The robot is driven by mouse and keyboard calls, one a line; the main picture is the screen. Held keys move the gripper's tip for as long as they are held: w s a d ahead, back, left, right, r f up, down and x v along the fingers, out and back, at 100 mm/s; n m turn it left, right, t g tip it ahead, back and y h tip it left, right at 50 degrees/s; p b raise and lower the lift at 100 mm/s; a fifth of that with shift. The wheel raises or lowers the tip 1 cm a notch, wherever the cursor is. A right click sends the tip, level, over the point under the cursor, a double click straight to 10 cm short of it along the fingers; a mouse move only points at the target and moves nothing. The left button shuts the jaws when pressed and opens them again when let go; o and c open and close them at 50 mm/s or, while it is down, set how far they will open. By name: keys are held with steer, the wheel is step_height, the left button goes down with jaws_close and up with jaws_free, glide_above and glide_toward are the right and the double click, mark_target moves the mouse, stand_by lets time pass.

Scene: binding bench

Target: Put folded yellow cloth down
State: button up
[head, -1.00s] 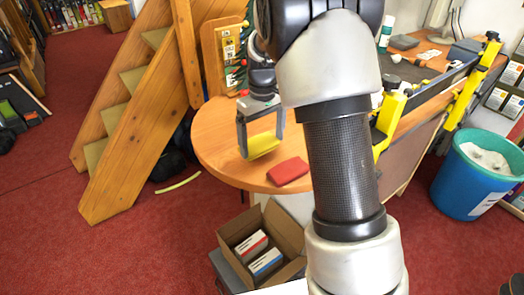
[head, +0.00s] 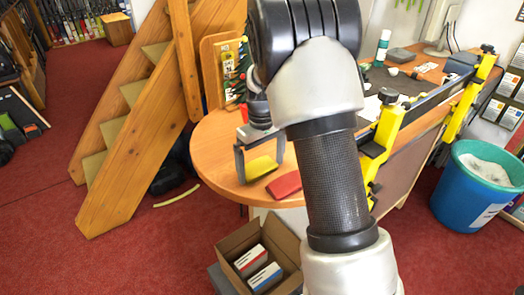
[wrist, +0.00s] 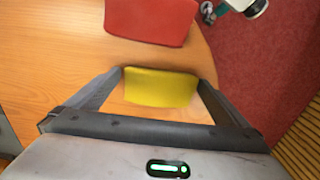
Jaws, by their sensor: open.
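The folded yellow cloth (head: 261,168) lies on the round wooden end of the table, left of a red folded cloth. It also shows in the wrist view (wrist: 160,88), between my two fingers. My gripper (head: 260,164) is over the yellow cloth with its jaws open. In the wrist view my gripper's fingertips (wrist: 160,80) stand apart on either side of the cloth, close to its left and right ends. I cannot tell whether either fingertip touches it.
The red folded cloth (head: 285,184) lies close by on the wooden tabletop (head: 212,150). An open cardboard box (head: 232,243) with small boxes stands on the floor below. Yellow clamps (head: 385,125) and a blue bin (head: 470,190) are to the right. Wooden stairs (head: 130,130) rise at left.

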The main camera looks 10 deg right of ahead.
mark_target(263, 171)
step_height(263, 171, up, 17)
steer(key=s+r+m+t, duration=0.1)
steer(key=s+r+t, duration=0.1)
steer(key=s+r, duration=0.35)
steer(key=s+r+m+t, duration=0.1)
steer(key=s+r, duration=0.1)
steer(key=s, duration=0.7)
steer(key=s+f+m+t+p, duration=0.1)
steer(key=s+f+m+t, duration=0.2)
steer(key=s, duration=0.9)
steer(key=shift+a+r+p, duration=0.25)
steer(key=shift+r+p, duration=0.9)
steer(key=shift+p, duration=0.1)
steer(key=shift+a+r+p, duration=0.2)
steer(key=shift+r+p, duration=0.9)
steer(key=shift+p, duration=0.15)
